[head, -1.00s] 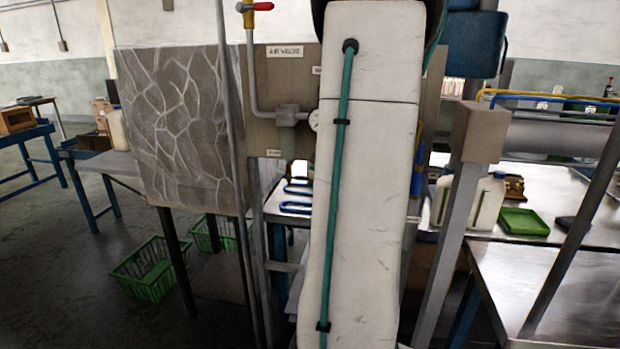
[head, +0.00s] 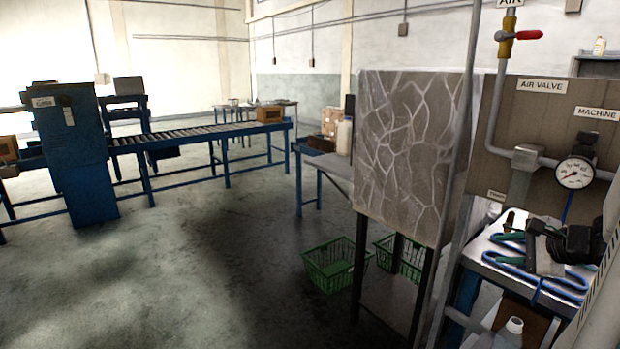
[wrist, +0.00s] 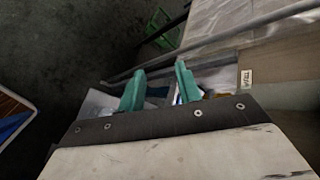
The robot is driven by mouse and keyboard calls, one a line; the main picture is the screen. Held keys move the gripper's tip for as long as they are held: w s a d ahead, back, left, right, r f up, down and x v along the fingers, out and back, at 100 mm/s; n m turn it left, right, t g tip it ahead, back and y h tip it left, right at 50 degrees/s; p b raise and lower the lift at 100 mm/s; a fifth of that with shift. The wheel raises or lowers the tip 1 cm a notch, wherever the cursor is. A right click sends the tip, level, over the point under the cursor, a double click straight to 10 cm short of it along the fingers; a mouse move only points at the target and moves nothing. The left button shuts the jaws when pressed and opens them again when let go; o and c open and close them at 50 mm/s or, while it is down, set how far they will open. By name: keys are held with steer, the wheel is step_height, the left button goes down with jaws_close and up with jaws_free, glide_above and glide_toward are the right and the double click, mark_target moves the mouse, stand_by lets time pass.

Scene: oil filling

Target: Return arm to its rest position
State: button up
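My gripper (wrist: 160,82) shows in the wrist view as two teal fingers standing apart. It is open, and nothing is visibly held between the fingertips. It points down toward a cluttered grey surface, with the concrete floor to the left. In the head view I cannot clearly make out my gripper. The white arm link is not in the middle of that view.
A stone-patterned panel (head: 410,150) on dark legs stands right of centre, with green baskets (head: 338,265) below. A roller conveyor (head: 200,135) stands left. Open floor lies between.

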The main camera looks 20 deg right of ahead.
steer(key=s+a+r+n+g+y, duration=0.15)
steer(key=a+n+g, duration=0.3)
steer(key=a, duration=0.65)
steer(key=s+a+n+g+y, duration=0.1)
steer(key=a+n+g+y, duration=0.2)
steer(key=a+n, duration=0.55)
steer(key=s+a+r+n+g+h, duration=0.1)
steer(key=s+a+r+n+h, duration=0.1)
steer(key=s+a+n, duration=0.2)
steer(key=s+a+r+n+g+h, duration=0.1)
steer(key=s+a+r+n+h, duration=0.1)
steer(key=a, duration=0.9)
steer(key=s+n+h, duration=0.1)
steer(key=s+n, duration=0.1)
steer(key=n, duration=0.1)
steer(key=shift+s+r+n, duration=0.3)
steer(key=shift+s+r, duration=0.05)
steer(key=shift+s, duration=0.05)
steer(key=shift+a, duration=0.1)
